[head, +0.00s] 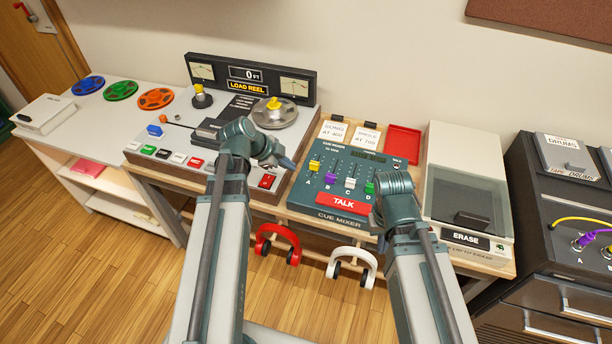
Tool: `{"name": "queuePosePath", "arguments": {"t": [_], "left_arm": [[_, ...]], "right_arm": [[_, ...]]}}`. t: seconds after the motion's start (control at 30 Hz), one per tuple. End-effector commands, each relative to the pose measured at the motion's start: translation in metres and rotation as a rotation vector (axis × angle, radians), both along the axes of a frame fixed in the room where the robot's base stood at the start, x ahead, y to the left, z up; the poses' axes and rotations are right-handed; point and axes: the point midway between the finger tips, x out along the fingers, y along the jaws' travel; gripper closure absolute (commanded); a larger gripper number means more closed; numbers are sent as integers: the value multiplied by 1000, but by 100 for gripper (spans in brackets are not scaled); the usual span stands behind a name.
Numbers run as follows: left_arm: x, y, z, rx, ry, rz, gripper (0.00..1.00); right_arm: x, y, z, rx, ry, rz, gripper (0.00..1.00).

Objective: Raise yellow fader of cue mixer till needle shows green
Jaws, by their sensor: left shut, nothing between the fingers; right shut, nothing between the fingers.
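The cue mixer (330,200) is a teal panel on the bench, with a red TALK bar (342,203) along its front. Its yellow fader (314,166) is the leftmost, above the letter A. Purple (330,179), white (350,183) and green (369,188) faders stand to its right, low in their slots. A dark display strip lies along the mixer's back; I cannot make out a needle on it. My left gripper (287,163) is shut and empty, just left of the yellow fader and apart from it. My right gripper (382,243) is shut, partly hidden by its wrist, at the mixer's front right.
A tape machine (160,140) with two needle meters (203,71) stands left of the mixer. A red tray (403,141) and two paper cards (333,131) lie behind it. The ERASE box (462,170) stands right. Red (278,240) and white (352,262) headphones hang in front below.

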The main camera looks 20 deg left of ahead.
Motion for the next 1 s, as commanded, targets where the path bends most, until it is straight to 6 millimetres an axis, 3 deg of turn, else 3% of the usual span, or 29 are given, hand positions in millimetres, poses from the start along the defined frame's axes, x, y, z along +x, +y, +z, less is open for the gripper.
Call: {"name": "queuePosePath", "arguments": {"t": [0.43, 1.0], "left_arm": [[0, 0, -7, 24, -63, -92, 100], [43, -36, -84, 23, -62, -92, 100]], "right_arm": [[0, 0, -11, 0, 0, 0, 100], [0, 0, -88, 0, 0, 1, 100]]}}
